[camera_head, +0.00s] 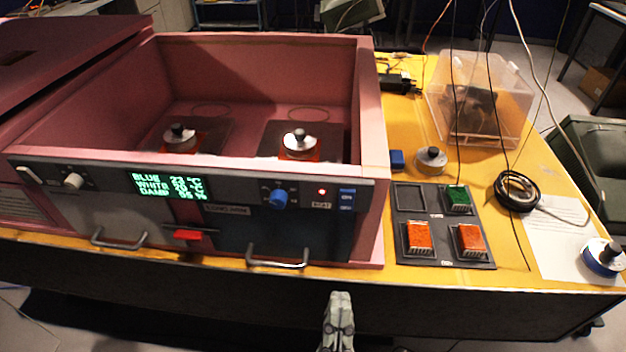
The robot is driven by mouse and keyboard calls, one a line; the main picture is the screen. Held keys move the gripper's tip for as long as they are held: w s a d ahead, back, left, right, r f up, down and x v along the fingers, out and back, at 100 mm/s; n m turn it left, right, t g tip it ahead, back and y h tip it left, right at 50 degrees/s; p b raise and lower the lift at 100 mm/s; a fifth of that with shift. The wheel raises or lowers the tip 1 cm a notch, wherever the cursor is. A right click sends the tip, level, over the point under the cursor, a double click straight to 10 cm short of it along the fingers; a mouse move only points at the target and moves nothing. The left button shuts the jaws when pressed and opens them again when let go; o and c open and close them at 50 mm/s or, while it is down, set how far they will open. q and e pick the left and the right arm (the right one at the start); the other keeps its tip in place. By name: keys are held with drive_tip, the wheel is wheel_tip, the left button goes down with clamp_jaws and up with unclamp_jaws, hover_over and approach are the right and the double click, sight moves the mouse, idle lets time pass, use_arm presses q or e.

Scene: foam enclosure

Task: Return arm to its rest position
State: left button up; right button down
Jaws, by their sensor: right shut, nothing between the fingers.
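My right gripper (340,304) shows at the bottom middle, below and in front of the table's front edge. Its fingers point up and are shut with nothing between them. It is apart from the pink foam enclosure (372,100) and its front handles. My left gripper and arm are not in this view.
Two round silver-knobbed pieces (300,143) sit inside the open enclosure. To its right is a dark tray (429,258) with orange and green blocks. A clear plastic box (515,75), a coiled black cable (517,190) and a blue-rimmed knob (603,257) are also on the yellow table (540,165).

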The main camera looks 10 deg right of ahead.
drive_tip(key=w+a+f+n+g+y, duration=0.35)
drive_tip(key=f+y, duration=0.25)
drive_tip(key=f, duration=0.4)
drive_tip(key=w+a+f+n+g+y, duration=0.25)
drive_tip(key=f+n+y, duration=0.3)
drive_tip(key=f, duration=0.45)
wheel_tip(320, 180, down, 19)
drive_tip(key=s+d+g+y, duration=0.1)
drive_tip(key=d+g+y, duration=0.1)
drive_tip(key=g, duration=0.4)
drive_tip(key=s+d+f+g+h, duration=0.1)
drive_tip(key=s+d+f+g, duration=0.25)
drive_tip(key=f, duration=0.45)
drive_tip(key=s+d+f+g+h, duration=0.2)
drive_tip(key=s+d+f+g, duration=0.15)
drive_tip(key=f, duration=0.45)
drive_tip(key=s+d+f+m+g+h, duration=0.1)
drive_tip(key=s+d+f+g, duration=0.2)
drive_tip(key=s+d+f, duration=0.2)
drive_tip(key=s+d+f+m+g+h, duration=0.2)
drive_tip(key=s+d+f, duration=0.4)
drive_tip(key=s, duration=0.6)
drive_tip(key=shift+d+g, duration=0.9)
drive_tip(key=shift+d, duration=0.05)
drive_tip(key=shift+s, duration=0.1)
